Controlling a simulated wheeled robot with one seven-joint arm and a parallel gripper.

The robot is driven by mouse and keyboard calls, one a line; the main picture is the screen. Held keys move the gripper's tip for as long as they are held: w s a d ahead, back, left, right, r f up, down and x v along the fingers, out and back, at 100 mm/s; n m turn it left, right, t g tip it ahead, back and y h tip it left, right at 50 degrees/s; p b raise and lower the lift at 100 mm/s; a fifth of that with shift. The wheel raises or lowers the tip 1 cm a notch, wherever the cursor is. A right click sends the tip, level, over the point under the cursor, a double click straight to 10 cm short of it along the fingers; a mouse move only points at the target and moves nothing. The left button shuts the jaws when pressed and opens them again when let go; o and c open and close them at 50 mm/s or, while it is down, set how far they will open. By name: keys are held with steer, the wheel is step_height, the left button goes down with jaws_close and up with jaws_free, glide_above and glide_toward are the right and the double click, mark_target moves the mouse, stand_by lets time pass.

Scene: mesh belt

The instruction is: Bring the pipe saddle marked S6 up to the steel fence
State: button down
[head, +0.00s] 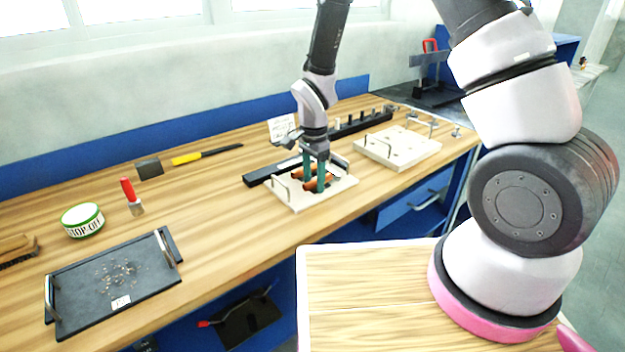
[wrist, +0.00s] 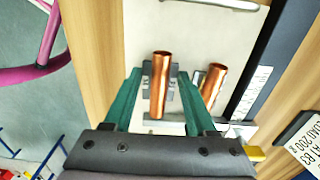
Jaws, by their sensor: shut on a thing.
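My gripper (head: 313,183), with its two green fingers, reaches down over a pale board (head: 341,188). It also shows in the wrist view (wrist: 160,82), where it is shut on a grey pipe saddle (wrist: 148,76) carrying a short copper pipe (wrist: 160,95). A second copper pipe (wrist: 213,82) stands just right of the right finger, nearer the dark steel fence (wrist: 268,62). The fence lies along the board's side, and a gap separates it from the held saddle. I cannot read an S6 mark on the saddle.
A pale board with handles (head: 400,146) stands to the right, and a row of dark pegs (head: 360,124) behind. A dark tray (head: 85,285), a round tin (head: 82,220), a red-handled scraper (head: 129,192) and a yellow-handled tool (head: 187,158) lie left. The bench middle is clear.

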steer(key=shift+w+d, duration=0.25)
steer(key=shift+d, duration=0.1)
steer(key=shift+c, duration=0.6)
jaws_free()
steer(key=s+d+r+n+t+y, duration=0.1)
steer(key=d+r, duration=0.2)
steer(key=r, duration=0.6)
steer(key=s+d+r+n+t, duration=0.1)
steer(key=d+r, duration=0.3)
steer(key=r, duration=0.5)
steer(key=d+r+n+t+y, duration=0.1)
steer(key=d+r, duration=0.2)
steer(key=r, duration=0.6)
steer(key=s+d+r+n+t, duration=0.4)
steer(key=s+d+r, duration=0.5)
steer(key=s+r, duration=0.2)
steer(key=shift+s+r, duration=0.15)
steer(key=shift+s, duration=0.85)
